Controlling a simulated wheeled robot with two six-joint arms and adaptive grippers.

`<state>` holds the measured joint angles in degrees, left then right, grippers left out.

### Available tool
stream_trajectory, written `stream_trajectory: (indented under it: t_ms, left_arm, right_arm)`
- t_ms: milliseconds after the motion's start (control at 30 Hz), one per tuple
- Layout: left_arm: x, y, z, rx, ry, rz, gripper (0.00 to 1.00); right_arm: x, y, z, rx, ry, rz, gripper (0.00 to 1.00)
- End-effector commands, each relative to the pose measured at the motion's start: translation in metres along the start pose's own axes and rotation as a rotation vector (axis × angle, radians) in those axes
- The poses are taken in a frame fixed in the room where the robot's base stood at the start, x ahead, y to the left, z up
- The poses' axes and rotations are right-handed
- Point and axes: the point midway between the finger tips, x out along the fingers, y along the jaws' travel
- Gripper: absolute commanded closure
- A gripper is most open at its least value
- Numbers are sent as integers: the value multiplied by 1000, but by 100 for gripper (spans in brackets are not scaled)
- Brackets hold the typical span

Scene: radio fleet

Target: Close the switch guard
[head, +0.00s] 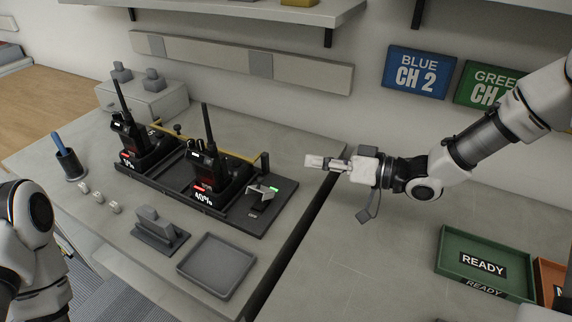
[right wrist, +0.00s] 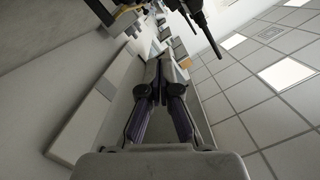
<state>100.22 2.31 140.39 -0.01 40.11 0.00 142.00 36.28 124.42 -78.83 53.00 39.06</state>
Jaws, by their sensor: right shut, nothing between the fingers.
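Two radios (head: 128,134) (head: 207,162) stand in the dock, antennas up. A grey tray (head: 217,285) and a grey stand (head: 160,238) lie in front. A green READY tray (head: 485,240) is at right. A gap separates the two tables. The right table's middle is clear.

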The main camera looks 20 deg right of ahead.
Motion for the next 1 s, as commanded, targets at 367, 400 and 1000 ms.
stream_trajectory:
  t_ms: [367,400,1000]
  left_arm:
    - [6,0,0,1,1,0,58]
    - [6,0,0,0,1,0,58]
    - [9,0,0,0,1,0,58]
  right_arm:
    - [79,0,3,-3,-5,-1,100]
    - [87,0,2,-3,-3,-2,100]
    - [94,0,40,2,4,0,100]
